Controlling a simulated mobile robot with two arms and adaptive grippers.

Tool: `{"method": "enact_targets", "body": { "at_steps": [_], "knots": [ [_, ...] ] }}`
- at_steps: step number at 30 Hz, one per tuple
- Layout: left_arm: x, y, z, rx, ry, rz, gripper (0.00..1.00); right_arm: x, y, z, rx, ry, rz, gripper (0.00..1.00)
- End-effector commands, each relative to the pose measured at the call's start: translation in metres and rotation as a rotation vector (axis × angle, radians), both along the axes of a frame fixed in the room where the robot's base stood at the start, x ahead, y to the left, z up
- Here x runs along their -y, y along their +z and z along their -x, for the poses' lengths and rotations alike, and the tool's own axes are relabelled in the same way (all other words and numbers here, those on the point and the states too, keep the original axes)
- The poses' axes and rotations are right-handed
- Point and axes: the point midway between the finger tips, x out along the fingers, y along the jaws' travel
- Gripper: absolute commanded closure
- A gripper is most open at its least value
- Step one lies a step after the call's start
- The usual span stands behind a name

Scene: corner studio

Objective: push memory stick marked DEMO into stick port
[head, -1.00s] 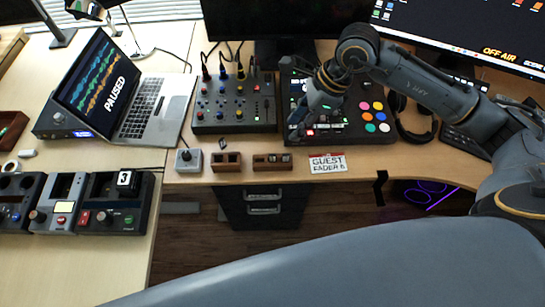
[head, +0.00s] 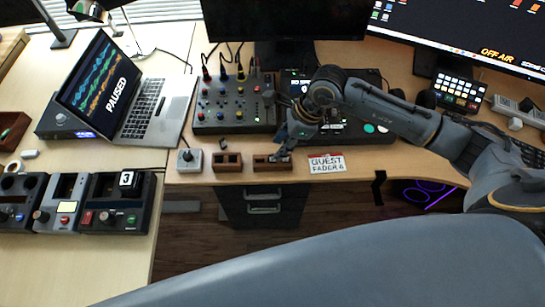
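My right gripper (head: 285,149) reaches down over the right-hand small wooden holder (head: 260,166) near the desk's front edge. Its fingertips are at the holder's right end and partly cover it. The fingers are too small and dark to show whether they are open or shut. Small dark items sit in the holder, but no DEMO marking is readable, so I cannot pick out the memory stick. I cannot make out the stick port. The black pad controller (head: 352,133) stands behind the gripper, partly hidden by my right arm. My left gripper is not in view.
A second wooden holder (head: 227,167) and a small joystick box (head: 189,160) stand left of it. A GUEST FADER 6 card (head: 327,164) lies to the right. The mixer (head: 235,106) with upright cables stands behind. A laptop (head: 145,110) is at left.

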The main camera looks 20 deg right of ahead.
Motion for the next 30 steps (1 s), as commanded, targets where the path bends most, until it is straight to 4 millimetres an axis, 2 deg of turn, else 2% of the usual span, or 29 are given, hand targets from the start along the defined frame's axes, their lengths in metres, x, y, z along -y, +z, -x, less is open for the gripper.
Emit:
{"method": "enact_targets", "body": {
  "at_steps": [5,10,15,26,27,30],
  "knots": [
    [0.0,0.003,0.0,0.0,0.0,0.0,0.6,-0.001,-0.003,-0.001,-0.002,0.0,-0.001,0.65],
    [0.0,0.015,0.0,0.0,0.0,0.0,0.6,-0.007,-0.027,-0.006,-0.006,-0.001,0.0,0.65],
    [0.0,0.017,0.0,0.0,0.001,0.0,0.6,-0.014,-0.046,-0.009,-0.002,0.0,-0.002,0.65],
    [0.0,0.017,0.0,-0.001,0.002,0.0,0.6,-0.014,-0.049,-0.009,0.0,0.0,0.0,0.65],
    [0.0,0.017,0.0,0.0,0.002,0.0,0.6,-0.014,-0.049,-0.009,0.0,0.0,0.0,0.67],
    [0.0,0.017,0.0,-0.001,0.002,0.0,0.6,-0.014,-0.049,-0.009,0.0,0.0,0.0,0.87]
  ]
}}
